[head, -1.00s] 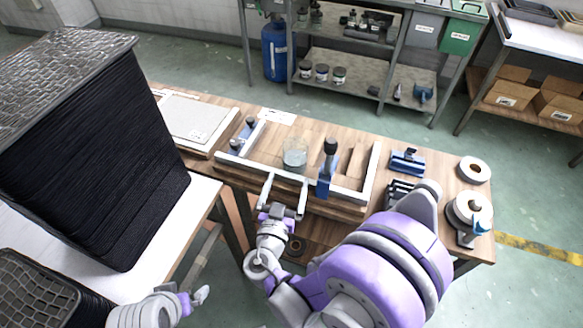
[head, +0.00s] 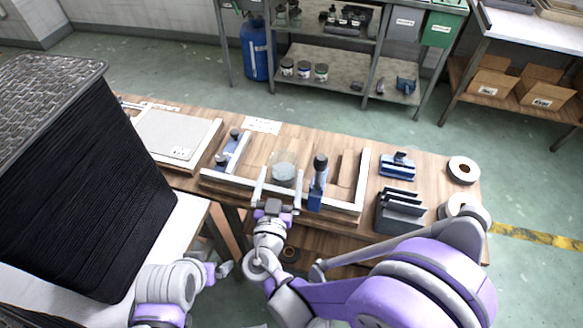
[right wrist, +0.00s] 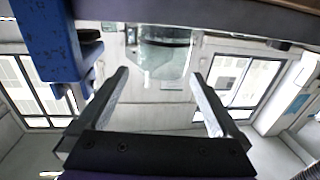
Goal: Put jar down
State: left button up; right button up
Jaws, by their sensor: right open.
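A clear glass jar (head: 284,172) stands upright inside the pale frame (head: 364,180) on the wooden workbench. My right gripper (head: 281,182) is open at the near side of the jar, its fingers pointing at it from left and right. In the right wrist view, which looks upside down, the jar (right wrist: 165,55) shows ahead of the open fingertips (right wrist: 159,76), with a gap on each side. My left gripper (head: 222,269) is low at the left, away from the jar, and too small to judge its jaws.
A blue clamp with a black knob (head: 317,185) stands close right of the jar and shows in the wrist view (right wrist: 48,40). Another clamp (head: 230,148) is at left. A dark rack (head: 398,212) and tape roll (head: 463,170) lie right. A black tray stack (head: 85,190) fills the left.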

aim_at(285, 152)
jog(key=w, duration=0.5)
jog(key=w+d, duration=0.1)
jog(key=w, duration=0.2)
jog(key=shift+w+d+f+p, duration=0.1)
jog(key=shift+w+f+p, duration=0.1)
jog(key=shift+p, duration=0.1)
grip_shut()
